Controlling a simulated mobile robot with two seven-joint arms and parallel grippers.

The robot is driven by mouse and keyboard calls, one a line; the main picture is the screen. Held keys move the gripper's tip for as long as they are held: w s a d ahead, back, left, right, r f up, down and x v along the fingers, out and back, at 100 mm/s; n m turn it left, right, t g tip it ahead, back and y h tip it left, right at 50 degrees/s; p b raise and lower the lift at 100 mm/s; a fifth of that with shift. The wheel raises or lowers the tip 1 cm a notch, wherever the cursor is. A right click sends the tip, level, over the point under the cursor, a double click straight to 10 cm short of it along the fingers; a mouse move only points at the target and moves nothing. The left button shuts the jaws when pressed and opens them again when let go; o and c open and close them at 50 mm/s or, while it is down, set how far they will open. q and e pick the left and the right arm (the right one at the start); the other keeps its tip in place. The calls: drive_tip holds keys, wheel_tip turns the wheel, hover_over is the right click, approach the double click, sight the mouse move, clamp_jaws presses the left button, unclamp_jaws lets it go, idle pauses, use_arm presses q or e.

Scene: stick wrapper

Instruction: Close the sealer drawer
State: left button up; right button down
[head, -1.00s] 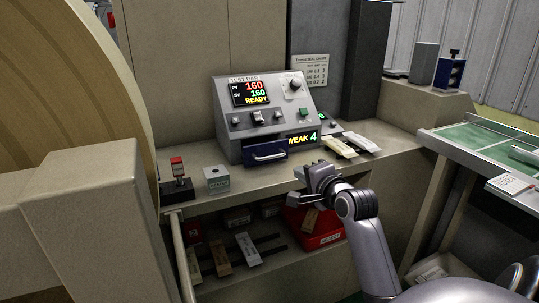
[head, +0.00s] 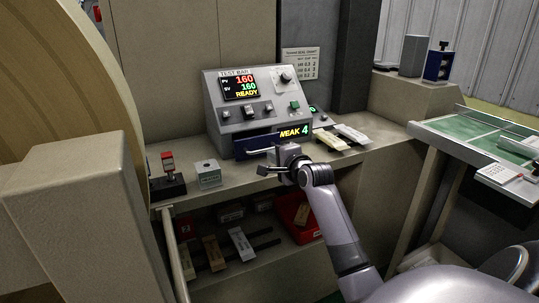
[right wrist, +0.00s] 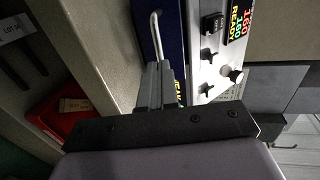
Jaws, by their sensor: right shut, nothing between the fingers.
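The sealer (head: 262,103) is a grey sloped box on the counter with a lit READY display. Its drawer (head: 241,145) has a dark blue front and a pale bar handle (head: 256,151), low on the sealer's face. My right gripper (head: 278,152) is shut and empty, in front of the drawer's right part and partly covering it. In the right wrist view, the shut fingertips (right wrist: 159,66) are right by one end of the handle (right wrist: 155,32), beside the blue drawer front (right wrist: 171,25). I cannot tell if they touch. My left gripper is not in view.
Pale bars (head: 340,138) lie on the counter right of the sealer. A red-topped stand (head: 169,172) and a small grey block (head: 208,174) stand to the left. A red bin (head: 300,226) and several bars sit on the shelf below. A green-topped table (head: 475,135) is at right.

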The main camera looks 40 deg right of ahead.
sight(260, 143)
drive_tip(key=shift+x, duration=1.65)
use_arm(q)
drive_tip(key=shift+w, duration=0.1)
use_arm(e)
drive_tip(key=shift+r+b+x, duration=0.2)
drive_tip(key=shift+b+x, duration=0.05)
drive_tip(key=shift+x, duration=0.7)
drive_tip(key=shift+r+b+x, duration=0.2)
drive_tip(key=shift+x, duration=0.75)
drive_tip(key=shift+d+r, duration=0.15)
drive_tip(key=shift+r, duration=0.15)
